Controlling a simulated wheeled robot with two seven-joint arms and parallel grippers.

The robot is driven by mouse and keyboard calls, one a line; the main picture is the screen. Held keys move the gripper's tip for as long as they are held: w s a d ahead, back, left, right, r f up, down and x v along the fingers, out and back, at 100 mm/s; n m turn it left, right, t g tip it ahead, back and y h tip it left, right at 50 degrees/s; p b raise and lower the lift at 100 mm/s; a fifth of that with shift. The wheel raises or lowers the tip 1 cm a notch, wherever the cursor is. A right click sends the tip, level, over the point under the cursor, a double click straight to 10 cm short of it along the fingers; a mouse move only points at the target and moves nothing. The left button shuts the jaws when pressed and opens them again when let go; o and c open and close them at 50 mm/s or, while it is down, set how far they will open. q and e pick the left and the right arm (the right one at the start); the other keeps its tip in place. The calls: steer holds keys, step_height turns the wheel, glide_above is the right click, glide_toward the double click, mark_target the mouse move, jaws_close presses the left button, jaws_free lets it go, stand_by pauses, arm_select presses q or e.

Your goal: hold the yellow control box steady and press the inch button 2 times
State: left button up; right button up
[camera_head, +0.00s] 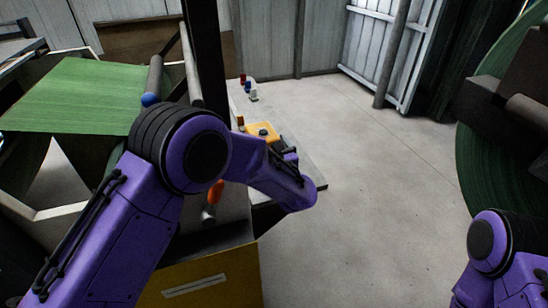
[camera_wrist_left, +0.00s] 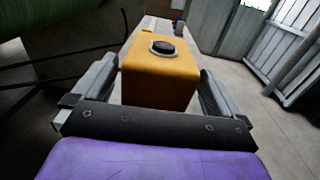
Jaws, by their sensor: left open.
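The yellow control box (camera_head: 262,131) sits on a narrow grey ledge in the middle of the head view, partly hidden behind my left forearm and wrist. The left wrist view shows the box (camera_wrist_left: 160,78) upright and close, with a round dark button (camera_wrist_left: 162,47) in a pale ring on its top. My left gripper (camera_wrist_left: 155,92) is open, one finger on each side of the box. I cannot tell whether either finger touches it. The fingers are mostly hidden in the head view. My right arm shows at the lower right of the head view, but its gripper is out of sight.
The grey ledge (camera_head: 312,178) also holds small red, blue and white items (camera_head: 249,89) farther back. A dark upright post stands left of the ledge. Green sheet material (camera_head: 75,95) lies on the machine at left. Open concrete floor (camera_head: 370,190) lies to the right.

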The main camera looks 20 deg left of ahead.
mark_target(264, 139)
arm_select(q)
steer(key=shift+x, duration=1.85)
steer(key=c, duration=0.8)
steer(key=shift+c, duration=0.6)
arm_select(e)
steer(key=shift+c, duration=1)
arm_select(q)
steer(key=shift+d, duration=0.1)
arm_select(e)
jaws_close()
